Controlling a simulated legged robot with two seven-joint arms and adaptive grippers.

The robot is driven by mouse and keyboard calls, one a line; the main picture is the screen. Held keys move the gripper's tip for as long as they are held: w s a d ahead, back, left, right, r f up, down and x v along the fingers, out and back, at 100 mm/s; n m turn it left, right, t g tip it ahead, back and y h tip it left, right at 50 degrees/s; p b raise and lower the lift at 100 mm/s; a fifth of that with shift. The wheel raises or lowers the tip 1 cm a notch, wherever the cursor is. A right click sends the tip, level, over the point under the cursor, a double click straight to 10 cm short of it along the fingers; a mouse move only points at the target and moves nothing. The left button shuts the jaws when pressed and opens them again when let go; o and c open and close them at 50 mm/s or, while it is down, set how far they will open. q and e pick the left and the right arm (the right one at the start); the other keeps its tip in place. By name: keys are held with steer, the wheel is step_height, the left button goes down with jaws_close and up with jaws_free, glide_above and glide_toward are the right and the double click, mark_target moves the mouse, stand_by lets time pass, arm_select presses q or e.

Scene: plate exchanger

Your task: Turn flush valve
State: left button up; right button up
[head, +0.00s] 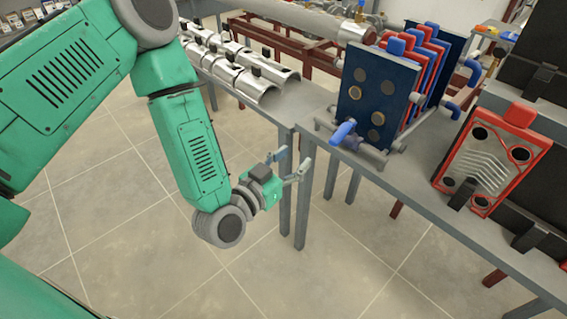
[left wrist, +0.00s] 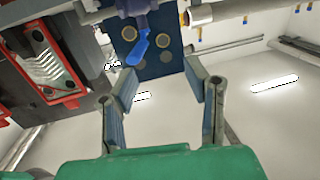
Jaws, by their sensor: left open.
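The flush valve's blue handle (head: 343,132) sticks out at the lower front of the plate exchanger (head: 366,97), a stack of dark blue, red and blue plates on the grey table. In the left wrist view the blue handle (left wrist: 138,50) shows beyond the fingers, above the gap between them. My left gripper (head: 292,164) is open and empty. It is beside the table's front edge, lower and to the left of the handle, and apart from it. Its two fingers (left wrist: 160,88) also show in the left wrist view. My right gripper is not in view.
A red-framed plate (head: 490,160) stands in a holder at the right of the table (head: 420,200). Silver half-pipe covers (head: 250,80) lie on the bench at the left, and a large pipe (head: 300,18) runs behind. The tiled floor in front is clear.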

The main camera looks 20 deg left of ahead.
arm_select(q)
steer(key=shift+v, duration=1.2)
steer(key=shift+a, duration=0.1)
steer(key=shift+s, duration=0.15)
steer(key=v, duration=1.1)
steer(key=shift+s+a, duration=0.2)
steer(key=shift+s, duration=0.15)
steer(key=shift+d, duration=0.1)
